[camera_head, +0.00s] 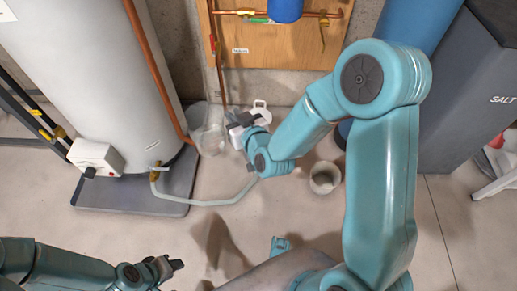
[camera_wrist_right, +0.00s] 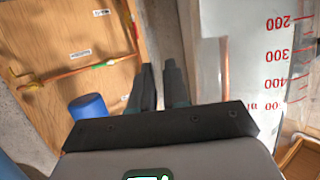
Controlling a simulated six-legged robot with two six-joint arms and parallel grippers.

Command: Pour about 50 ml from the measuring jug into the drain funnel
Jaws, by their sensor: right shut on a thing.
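The measuring jug (camera_head: 210,139) is a clear vessel beside the grey heater platform in the head view. Its wall with red graduations (camera_wrist_right: 270,58) fills the right of the wrist view. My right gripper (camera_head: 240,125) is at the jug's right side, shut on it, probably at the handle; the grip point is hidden. The fingers (camera_wrist_right: 160,88) show close together in the wrist view. I cannot make out the liquid level. A pale round vessel (camera_head: 324,178) stands on the floor to the right; I cannot tell whether it is the drain funnel. My left gripper (camera_head: 170,266) is low at left, apart from everything.
A white heater tank (camera_head: 95,50) stands on a grey platform (camera_head: 125,196) at left, with a pale hose (camera_head: 215,202). A small white item (camera_head: 260,110) is behind my right gripper. A pipe board (camera_head: 275,50) is at the back and a dark salt bin (camera_head: 465,95) at right.

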